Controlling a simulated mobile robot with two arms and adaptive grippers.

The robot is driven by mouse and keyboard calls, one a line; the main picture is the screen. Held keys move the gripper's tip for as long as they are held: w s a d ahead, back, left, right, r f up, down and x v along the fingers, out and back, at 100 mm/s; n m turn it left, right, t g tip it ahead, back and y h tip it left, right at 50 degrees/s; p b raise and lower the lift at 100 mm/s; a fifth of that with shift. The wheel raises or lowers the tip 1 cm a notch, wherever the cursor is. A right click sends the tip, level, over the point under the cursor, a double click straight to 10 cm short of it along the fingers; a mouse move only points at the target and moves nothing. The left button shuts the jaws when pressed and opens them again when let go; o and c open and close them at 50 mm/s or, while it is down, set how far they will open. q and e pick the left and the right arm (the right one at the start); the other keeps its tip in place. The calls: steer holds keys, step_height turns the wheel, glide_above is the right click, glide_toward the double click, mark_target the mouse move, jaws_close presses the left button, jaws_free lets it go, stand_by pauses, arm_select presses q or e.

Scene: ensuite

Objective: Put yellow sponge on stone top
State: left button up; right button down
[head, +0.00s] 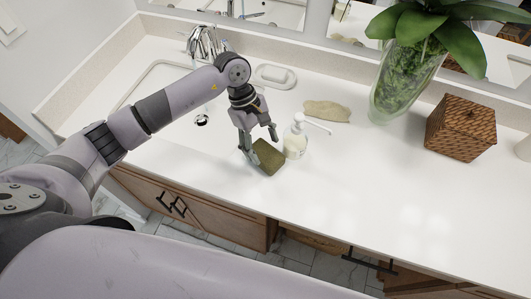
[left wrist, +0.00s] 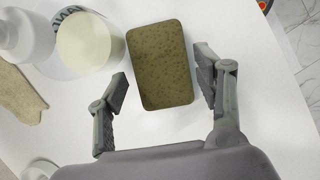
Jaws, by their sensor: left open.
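The yellow sponge (head: 268,157), an olive-yellow block with rounded corners, lies on the white stone top (head: 350,180) near its front edge. It also shows in the left wrist view (left wrist: 161,65), between and just beyond the fingertips. My left gripper (head: 258,143) is open above the stone top beside the sponge. In the left wrist view the fingers (left wrist: 163,85) stand on either side of the sponge, with a gap on the left and a very small gap or contact on the right. My right gripper is not in view.
A soap pump bottle (head: 295,143) stands close right of the sponge. A beige cloth (head: 327,111), a soap dish (head: 275,76), a glass vase with a plant (head: 398,85) and a woven box (head: 460,128) stand farther back. The sink is behind my left arm. The right front of the top is clear.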

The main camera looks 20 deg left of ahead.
arm_select(q)
steer(key=b+v, duration=0.2)
steer(key=v, duration=0.5)
steer(key=shift+w+a+r+b, duration=0.15)
steer(key=shift+r+b, duration=0.1)
steer(key=shift+b, duration=0.05)
steer(key=shift+a+r, duration=0.15)
steer(key=shift+r, duration=0.3)
steer(key=shift+f, duration=0.1)
